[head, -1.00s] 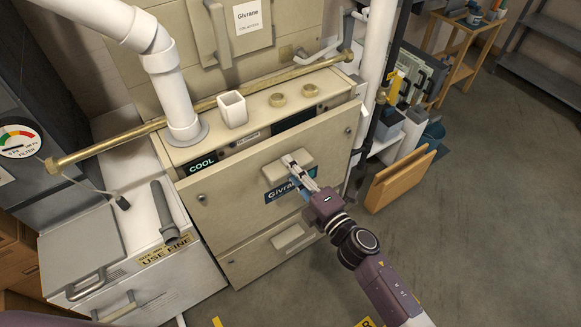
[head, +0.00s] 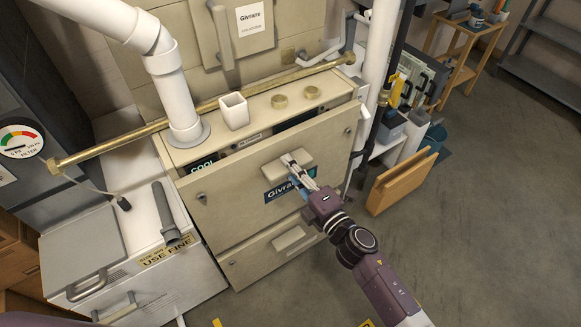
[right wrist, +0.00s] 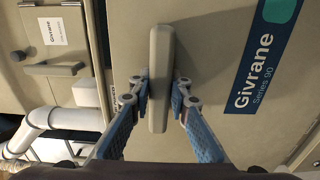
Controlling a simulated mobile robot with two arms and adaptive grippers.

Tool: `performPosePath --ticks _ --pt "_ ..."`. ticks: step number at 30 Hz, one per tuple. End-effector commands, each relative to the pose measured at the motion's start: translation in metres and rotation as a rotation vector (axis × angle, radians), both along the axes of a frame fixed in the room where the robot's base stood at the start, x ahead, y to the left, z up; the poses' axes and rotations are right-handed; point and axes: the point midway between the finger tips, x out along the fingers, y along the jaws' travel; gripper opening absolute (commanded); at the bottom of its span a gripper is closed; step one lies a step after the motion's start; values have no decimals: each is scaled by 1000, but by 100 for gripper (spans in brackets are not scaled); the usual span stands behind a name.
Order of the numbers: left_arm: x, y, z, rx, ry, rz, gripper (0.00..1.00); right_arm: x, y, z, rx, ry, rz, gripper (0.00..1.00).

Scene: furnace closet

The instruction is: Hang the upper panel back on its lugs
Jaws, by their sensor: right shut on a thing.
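The upper panel (head: 235,196) is a beige sheet with a dark blue Givrane label (head: 283,190) and a pale bar handle (head: 287,164). It stands across the front of the furnace, its top edge partly over the COOL display (head: 204,167). My right gripper (head: 296,166) is shut on this handle. In the right wrist view my right gripper (right wrist: 160,98) has its blue fingers on both sides of the handle (right wrist: 160,65), with the panel (right wrist: 215,60) behind. The lugs are hidden. Whether the panel touches the furnace, I cannot tell. My left gripper is out of view.
The lower panel (head: 262,255) with its own handle is directly below. A brass pipe (head: 115,140) crosses above, near a white elbow pipe (head: 172,90) and a white cup (head: 234,109).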

Motion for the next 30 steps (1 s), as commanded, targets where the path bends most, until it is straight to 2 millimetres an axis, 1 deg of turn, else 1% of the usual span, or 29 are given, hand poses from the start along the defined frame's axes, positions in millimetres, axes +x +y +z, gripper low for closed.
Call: performPosePath --ticks 1,12,30 --pt "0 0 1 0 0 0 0 0 1 5 5 -7 2 0" --pt "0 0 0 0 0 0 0 0 0 5 5 -7 2 0" --pt "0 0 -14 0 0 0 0 0 0 -10 4 -8 2 0"
